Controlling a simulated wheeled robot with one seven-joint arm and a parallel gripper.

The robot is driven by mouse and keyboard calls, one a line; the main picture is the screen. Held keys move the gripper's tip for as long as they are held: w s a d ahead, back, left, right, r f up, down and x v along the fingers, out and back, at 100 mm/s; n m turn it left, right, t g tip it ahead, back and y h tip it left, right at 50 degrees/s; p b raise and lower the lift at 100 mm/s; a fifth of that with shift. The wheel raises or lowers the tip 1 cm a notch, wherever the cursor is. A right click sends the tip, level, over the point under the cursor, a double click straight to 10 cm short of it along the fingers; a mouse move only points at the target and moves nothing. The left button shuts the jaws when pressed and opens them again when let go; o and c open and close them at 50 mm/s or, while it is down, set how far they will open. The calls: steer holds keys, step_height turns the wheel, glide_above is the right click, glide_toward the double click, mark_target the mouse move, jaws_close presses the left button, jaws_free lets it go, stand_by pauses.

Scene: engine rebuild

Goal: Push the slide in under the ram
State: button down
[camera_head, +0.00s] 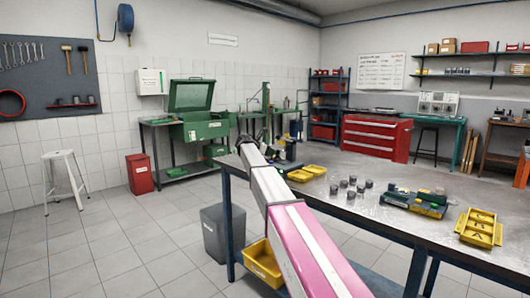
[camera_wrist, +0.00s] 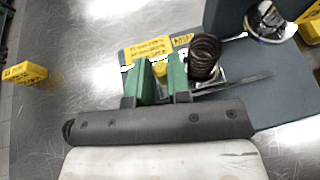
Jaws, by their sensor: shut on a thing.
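In the wrist view my gripper (camera_wrist: 161,64) has its two green fingers closed on either side of a small yellow knob (camera_wrist: 160,69), which seems to belong to the slide. The slide's body is mostly hidden by the fingers and my wrist. A dark coil spring (camera_wrist: 205,56) stands upright just right of the fingers, on a metal seat. A dark blue-grey base plate (camera_wrist: 282,88) lies under them. A dark upright block (camera_wrist: 228,16) rises behind the spring; I cannot tell whether the ram is in view. In the head view my arm hides the gripper.
Yellow labels (camera_wrist: 148,49) lie behind the fingers. A yellow piece (camera_wrist: 25,74) lies at the left. In the head view, the bench (camera_head: 385,225) carries yellow bins (camera_head: 300,176), several dark cylinders (camera_head: 351,194) and a yellow tray (camera_head: 480,240). Bare bench lies between them.

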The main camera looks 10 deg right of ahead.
mark_target(278, 154)
steer(key=s+d, duration=0.1)
steer(key=s, duration=0.1)
steer(key=s+d, duration=0.2)
steer(key=shift+s, duration=0.2)
steer(key=c, duration=1.3)
jaws_free()
steer(key=shift+s+d, duration=0.1)
steer(key=shift+c, duration=0.2)
steer(key=v, duration=1)
steer(key=shift+a+r, duration=0.2)
steer(key=shift+a, duration=0.15)
steer(key=shift+s+a, duration=0.1)
steer(key=shift+s, duration=0.05)
